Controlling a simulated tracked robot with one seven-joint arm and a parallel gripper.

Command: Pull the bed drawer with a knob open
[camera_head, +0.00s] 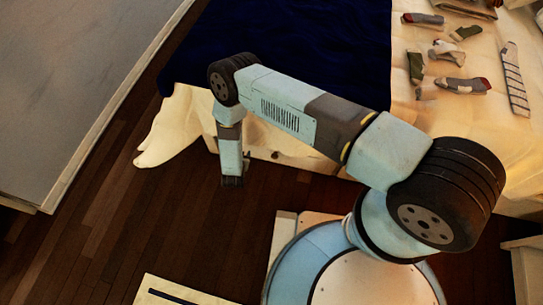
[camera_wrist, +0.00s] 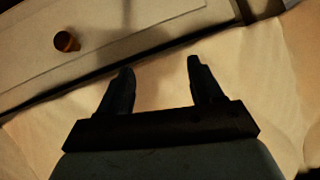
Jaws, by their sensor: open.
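The bed drawer front (camera_wrist: 150,22) is a pale panel across the top of the wrist view. Its small round brown knob (camera_wrist: 66,41) stands out at the upper left. In the head view the drawer front (camera_head: 290,152) shows below the blanket, partly hidden by my arm, with the knob (camera_head: 275,155) as a small dark spot. My gripper (camera_wrist: 159,64) is open and empty. Its fingertips are apart from the knob, which lies to their left and above in the wrist view. In the head view my gripper (camera_head: 232,181) points down near the floor, left of the knob.
A dark blue blanket (camera_head: 310,40) covers part of the bed. Pale cloth (camera_head: 175,125) hangs to the floor left of my gripper. Several socks (camera_head: 462,85) lie on the bed at the right. The dark wooden floor (camera_head: 130,205) is clear at the left.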

